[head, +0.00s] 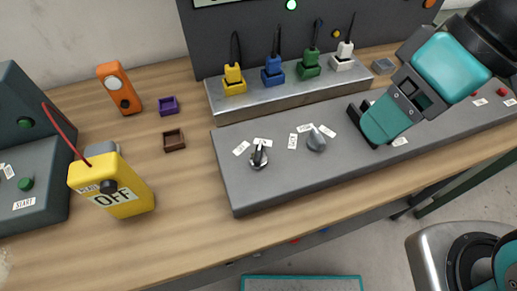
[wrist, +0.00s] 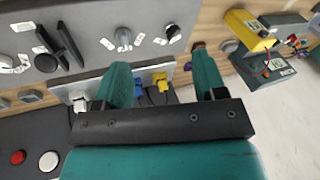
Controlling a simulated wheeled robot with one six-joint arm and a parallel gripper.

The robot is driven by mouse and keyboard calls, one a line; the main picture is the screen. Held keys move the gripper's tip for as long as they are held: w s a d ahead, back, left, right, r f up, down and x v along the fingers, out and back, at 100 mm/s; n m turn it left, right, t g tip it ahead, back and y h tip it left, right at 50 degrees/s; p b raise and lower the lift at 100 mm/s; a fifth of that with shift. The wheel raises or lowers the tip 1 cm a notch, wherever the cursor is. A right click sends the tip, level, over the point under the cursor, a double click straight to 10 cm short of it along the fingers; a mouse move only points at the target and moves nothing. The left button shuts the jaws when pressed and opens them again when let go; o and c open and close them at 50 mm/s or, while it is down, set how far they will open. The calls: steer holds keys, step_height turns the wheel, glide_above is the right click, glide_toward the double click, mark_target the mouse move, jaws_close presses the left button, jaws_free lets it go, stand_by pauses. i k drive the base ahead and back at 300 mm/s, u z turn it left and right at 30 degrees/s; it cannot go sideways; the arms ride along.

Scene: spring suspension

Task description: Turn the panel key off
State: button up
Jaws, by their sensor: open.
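My gripper (head: 382,122) is above the right part of the grey sloped panel (head: 240,195). In the wrist view the gripper (wrist: 163,85) is open, with its two teal fingers apart and nothing between them. The panel carries a black-and-silver pointer knob (head: 259,157), a grey knob (head: 316,139) and a large black handle (head: 356,117) partly hidden by my gripper. The wrist view also shows the pointer knob (wrist: 172,33), the grey knob (wrist: 123,38) and the black handle (wrist: 66,45). Small white labels surround them, too small to read. I cannot tell which one is the panel key.
Yellow, blue, green and white plugs stand in a metal strip (head: 225,113) behind the panel. A yellow box marked OFF (head: 118,193), an orange device (head: 119,90) and small purple and brown trays (head: 173,141) are at left. Bare wood lies in front of the panel.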

mark_target(257, 159)
steer(key=z, duration=0.05)
steer(key=k, duration=0.25)
steer(key=u, duration=0.7)
